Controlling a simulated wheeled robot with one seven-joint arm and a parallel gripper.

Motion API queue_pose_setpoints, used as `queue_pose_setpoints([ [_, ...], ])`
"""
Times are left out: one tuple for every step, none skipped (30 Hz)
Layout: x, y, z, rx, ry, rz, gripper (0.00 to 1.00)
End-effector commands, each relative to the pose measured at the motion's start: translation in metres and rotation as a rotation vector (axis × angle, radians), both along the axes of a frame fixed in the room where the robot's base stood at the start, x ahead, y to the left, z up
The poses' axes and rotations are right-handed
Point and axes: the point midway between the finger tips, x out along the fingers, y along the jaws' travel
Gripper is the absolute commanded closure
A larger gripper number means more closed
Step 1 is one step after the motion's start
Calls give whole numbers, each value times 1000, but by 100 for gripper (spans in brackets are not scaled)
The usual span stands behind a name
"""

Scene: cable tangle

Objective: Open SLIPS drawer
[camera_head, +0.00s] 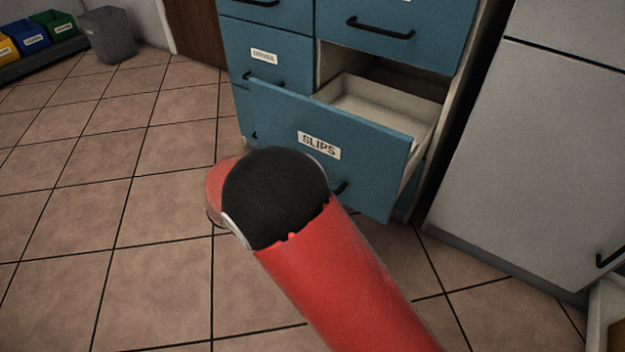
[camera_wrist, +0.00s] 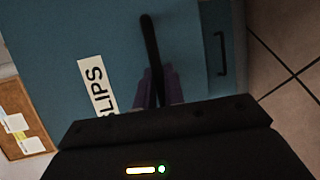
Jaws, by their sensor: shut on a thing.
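The SLIPS drawer (camera_head: 378,160) is a blue-fronted drawer with a white label (camera_head: 319,145), low in the blue cabinet. It stands pulled out, and its pale, empty-looking inside (camera_head: 385,103) shows behind the front. In the wrist view its front (camera_wrist: 100,35) fills the left and middle, with the label (camera_wrist: 97,88) turned sideways. The drawer's dark bar handle (camera_wrist: 150,38) runs between the purple fingers of my gripper (camera_wrist: 158,88), which is shut on it. In the head view my red and black arm hides the gripper and most of the handle.
Other closed blue drawers (camera_head: 395,20) sit above and to the left (camera_head: 268,60). A grey cabinet (camera_head: 540,150) stands at the right. A grey bin (camera_head: 110,35) and coloured bins (camera_head: 30,35) are at the back left. The tiled floor (camera_head: 130,220) is clear at left.

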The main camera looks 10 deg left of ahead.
Motion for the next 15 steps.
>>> queue_pose_setpoints([
  [0,0,-1,0,1,-1,100],
  [0,0,-1,0,1,-1,88],
  [0,0,-1,0,1,-1,83],
  [0,0,-1,0,1,-1,79],
  [0,0,-1,0,1,-1,75],
  [0,0,-1,0,0,-1,70],
  [0,0,0,0,0,-1,68],
  [0,0,0,0,0,0,68],
  [0,0,0,0,0,0,68],
  [0,0,0,0,0,0,68],
  [0,0,0,0,0,0,68],
  [0,0,0,0,0,0,68],
  [0,0,0,0,0,0,68],
  [0,0,0,0,0,0,68],
  [-1,1,0,0,0,1,68],
])
